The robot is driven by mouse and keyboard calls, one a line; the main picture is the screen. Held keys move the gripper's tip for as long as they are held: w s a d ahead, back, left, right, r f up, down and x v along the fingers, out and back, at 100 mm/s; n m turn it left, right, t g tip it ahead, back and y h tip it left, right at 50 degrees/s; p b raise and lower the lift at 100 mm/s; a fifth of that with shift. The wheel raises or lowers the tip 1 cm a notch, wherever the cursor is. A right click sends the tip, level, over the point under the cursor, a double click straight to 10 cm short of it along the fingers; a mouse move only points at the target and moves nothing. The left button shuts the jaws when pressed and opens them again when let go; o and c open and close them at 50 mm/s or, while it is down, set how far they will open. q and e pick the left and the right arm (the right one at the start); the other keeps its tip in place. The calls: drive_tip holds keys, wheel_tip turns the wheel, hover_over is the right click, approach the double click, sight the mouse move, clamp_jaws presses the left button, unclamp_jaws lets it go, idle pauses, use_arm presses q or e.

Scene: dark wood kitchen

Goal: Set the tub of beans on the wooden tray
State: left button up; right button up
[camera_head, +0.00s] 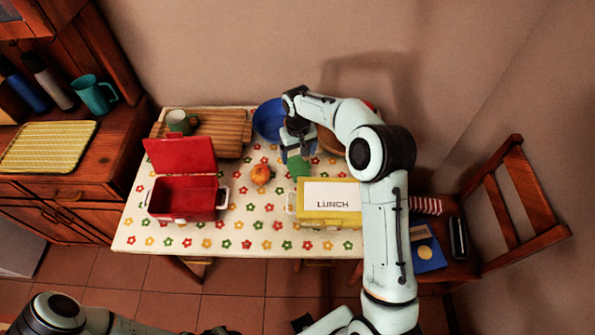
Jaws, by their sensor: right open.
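My right gripper (294,152) points down over the table, right of the tray and by the blue bowl (267,121). It is open; its fingertips are hard to make out. A green object (298,168) lies just below it; whether they touch is unclear. I cannot clearly pick out the tub of beans; it may be hidden by the gripper or arm. My left arm shows at the bottom left, its gripper out of view.
An open red lunch box (187,197) stands front left, a yellow lunch box (330,204) front right. A red-orange fruit (262,174) lies between them. A round brown item (329,141) is partly behind my right arm. A wooden chair (515,205) stands at the right.

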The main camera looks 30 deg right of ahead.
sight(299, 170)
wheel_tip(299, 170, down, 10)
drive_tip(key=shift+s+d+f, duration=0.1)
drive_tip(key=shift+s, duration=0.05)
drive_tip(key=c, duration=1.1)
